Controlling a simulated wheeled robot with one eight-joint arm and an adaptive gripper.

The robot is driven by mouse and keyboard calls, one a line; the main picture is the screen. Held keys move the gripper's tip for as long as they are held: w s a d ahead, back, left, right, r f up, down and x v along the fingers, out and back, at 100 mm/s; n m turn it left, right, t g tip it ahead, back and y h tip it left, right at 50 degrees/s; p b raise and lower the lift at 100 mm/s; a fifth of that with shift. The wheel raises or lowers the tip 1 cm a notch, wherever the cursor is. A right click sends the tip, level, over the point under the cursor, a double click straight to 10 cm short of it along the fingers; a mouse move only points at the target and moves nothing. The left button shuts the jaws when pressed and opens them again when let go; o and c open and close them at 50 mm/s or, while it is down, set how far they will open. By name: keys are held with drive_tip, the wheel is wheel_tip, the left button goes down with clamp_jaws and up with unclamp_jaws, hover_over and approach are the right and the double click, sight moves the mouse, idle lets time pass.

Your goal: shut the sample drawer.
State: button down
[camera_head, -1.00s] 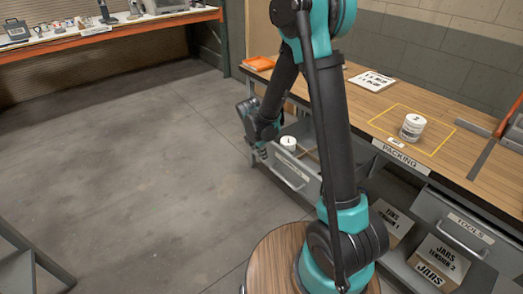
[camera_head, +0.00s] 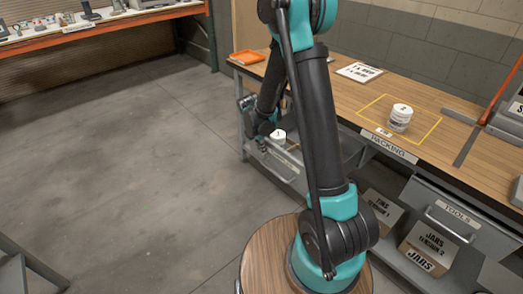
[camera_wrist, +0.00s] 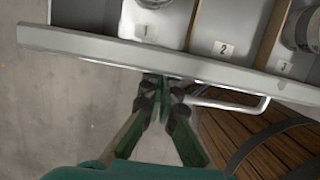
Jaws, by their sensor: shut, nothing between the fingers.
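The sample drawer (camera_head: 287,169) stands out from under the wooden bench. In the wrist view its front panel (camera_wrist: 90,46) runs across the top, with compartments marked 1, 2 and 3 behind it. A white-lidded jar (camera_head: 278,136) sits in the drawer; containers (camera_wrist: 152,4) show cut off in compartments 1 and 3. The bar handle (camera_wrist: 235,105) sticks out from the front panel, to the right of the fingertips. My gripper (camera_wrist: 160,80) is shut and empty, its tips at the front panel's outer side. I cannot tell if they touch. My arm hides part of the drawer.
A white jar (camera_head: 400,118) stands inside a yellow outline on the bench (camera_head: 330,97). A tools drawer (camera_head: 447,215) and cardboard boxes (camera_head: 428,248) are under the bench at right. The floor (camera_head: 130,150) at left is clear.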

drive_tip(key=w+d, duration=0.3)
drive_tip(key=d, duration=0.2)
drive_tip(key=w+d, duration=0.7)
drive_tip(key=d, duration=0.2)
drive_tip(key=shift+w+d, duration=0.35)
drive_tip(key=shift+a, duration=0.1)
